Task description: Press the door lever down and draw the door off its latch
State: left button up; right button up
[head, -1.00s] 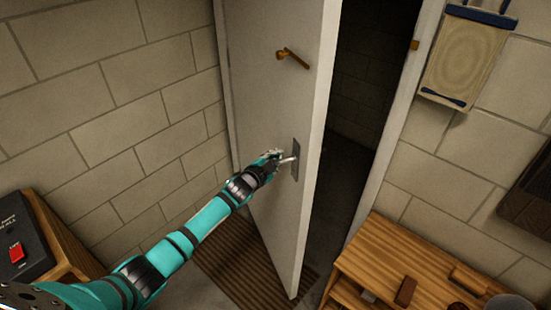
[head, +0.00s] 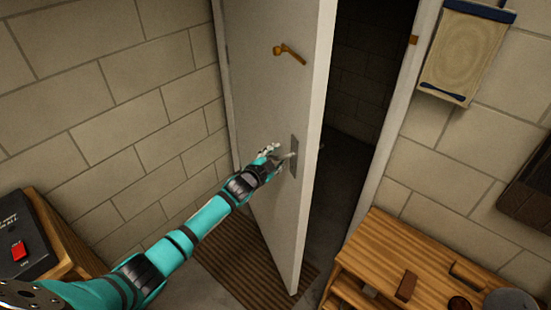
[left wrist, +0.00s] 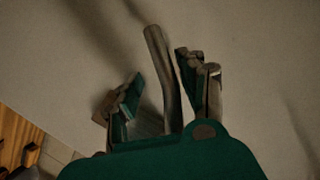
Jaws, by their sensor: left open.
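The white door (head: 265,100) stands ajar, with a dark gap between its free edge and the frame on the right. The lever's grey plate (head: 294,157) is on the door near that edge. My left gripper (head: 272,153) is at the lever, open. In the left wrist view, the grey lever (left wrist: 158,75) runs between the two spread fingers of my left gripper (left wrist: 155,95). I cannot tell whether either finger touches it. The lever's inner end is hidden behind the gripper's green body. My right gripper is not in view.
A brass hook (head: 289,53) is on the door above the lever. A wooden bench (head: 405,262) stands at the lower right, close to the doorway. A black box with a red switch (head: 18,250) is at the left. A ribbed mat (head: 240,268) lies below the door.

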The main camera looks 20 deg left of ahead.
pick_arm(q)
jog(key=shift+s+a+r, duration=0.1)
jog(key=shift+s, duration=0.25)
jog(key=v, duration=1.1)
jog(key=shift+s, duration=0.15)
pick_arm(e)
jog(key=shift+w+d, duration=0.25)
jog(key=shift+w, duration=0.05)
